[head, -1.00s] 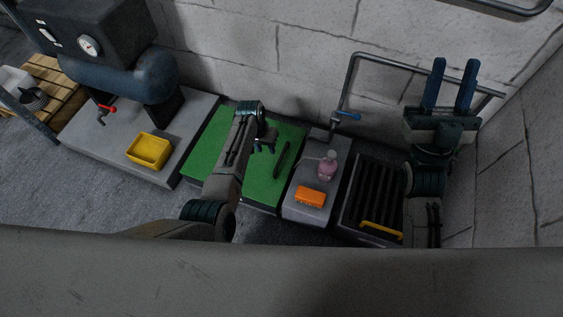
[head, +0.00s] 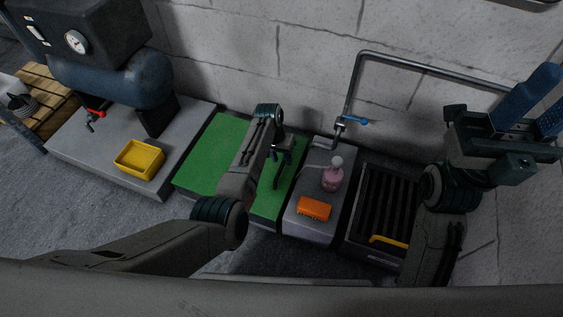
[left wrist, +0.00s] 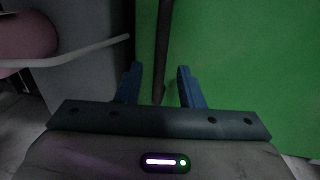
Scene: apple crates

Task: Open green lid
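The green lid (head: 212,150) lies flat and closed between the grey slab and the small grey counter. Its dark bar handle (head: 277,178) runs along its right part, partly hidden by my left gripper (head: 281,155). In the left wrist view the handle (left wrist: 163,45) shows between the two blue fingers of my left gripper (left wrist: 160,88), on the green surface (left wrist: 245,60). The fingers are apart and I see no contact; how far they are above the handle I cannot tell. My right gripper (head: 537,107) is open, empty and raised at the right, near the wall.
Right of the lid, the grey counter (head: 297,226) holds an orange brush (head: 314,208) and a pink pump bottle (head: 333,178). Beyond is a slatted black bin (head: 385,205). A pipe with a blue-handled tap (head: 352,120) rises behind. A yellow tray (head: 139,160) sits at left.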

